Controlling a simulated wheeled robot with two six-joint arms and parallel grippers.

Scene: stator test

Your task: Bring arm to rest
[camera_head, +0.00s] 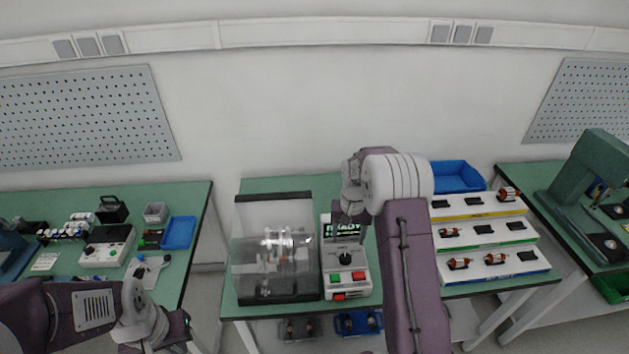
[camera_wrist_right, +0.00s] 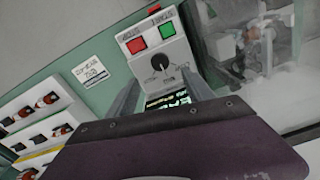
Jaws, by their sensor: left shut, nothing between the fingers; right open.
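My right arm reaches up over the middle table, and its right gripper (camera_head: 347,218) points down above the control box (camera_head: 345,285). In the right wrist view the right gripper's two fingers (camera_wrist_right: 160,78) stand apart, with the control box's dial and green-lit display behind them and nothing held. The control box has a red button, a green button, a black dial and a display reading READY. My left gripper (camera_head: 178,338) is low at the left, near the bottom edge, shut and empty, in front of the left table.
A clear-covered test chamber (camera_head: 272,282) stands left of the control box; its contents are blurred. A stepped rack (camera_head: 487,228) holds several red-and-copper parts at the right. A blue bin (camera_head: 456,177) is behind it. A green press (camera_head: 590,185) stands on the right table.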

